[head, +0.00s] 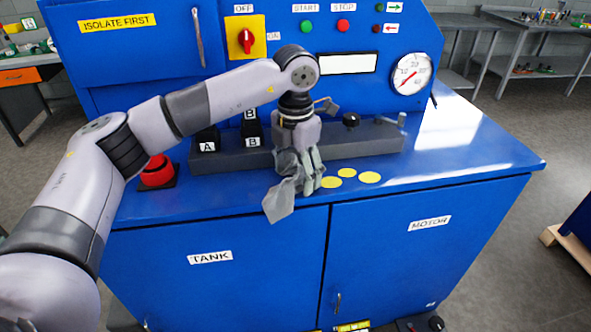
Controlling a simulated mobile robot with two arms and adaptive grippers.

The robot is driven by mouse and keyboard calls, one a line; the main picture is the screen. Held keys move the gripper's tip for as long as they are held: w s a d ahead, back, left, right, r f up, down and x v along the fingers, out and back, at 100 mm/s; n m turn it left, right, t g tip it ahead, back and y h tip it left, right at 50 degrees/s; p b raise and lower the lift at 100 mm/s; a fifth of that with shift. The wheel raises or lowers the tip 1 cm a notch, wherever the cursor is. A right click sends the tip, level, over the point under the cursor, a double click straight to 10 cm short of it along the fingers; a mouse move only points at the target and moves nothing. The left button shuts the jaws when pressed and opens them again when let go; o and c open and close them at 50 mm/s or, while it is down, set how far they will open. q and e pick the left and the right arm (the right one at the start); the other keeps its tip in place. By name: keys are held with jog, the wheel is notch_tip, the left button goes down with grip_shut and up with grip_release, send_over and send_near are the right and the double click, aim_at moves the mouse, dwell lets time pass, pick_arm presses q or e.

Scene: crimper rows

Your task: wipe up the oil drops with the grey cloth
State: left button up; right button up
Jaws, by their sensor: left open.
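The grey cloth (280,202) lies crumpled at the front edge of the blue cabinet top, with a corner hanging over the edge. My left gripper (301,170) points down at the cloth, its fingers open and right at the cloth's folds. The fingers hide part of the cloth, and I cannot tell how much of it lies between them. Three flat yellow oil drops lie just right of the gripper: one nearest (331,182), one behind it (346,172) and one farther right (370,178). My right gripper is not in view.
A grey block (365,142) with levers marked A and B runs behind the cloth. A red button (157,170) stands to the left. The blue panel (140,60) with a red switch (246,40) and gauge (411,74) rises behind. The top is clear at right (460,150).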

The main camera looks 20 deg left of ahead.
pick_arm(q)
jog(key=shift+f, duration=0.35)
jog(key=shift+c, duration=0.6)
jog(key=shift+s+f, duration=0.15)
jog(key=shift+s, duration=0.1)
grip_shut()
dwell(0.8)
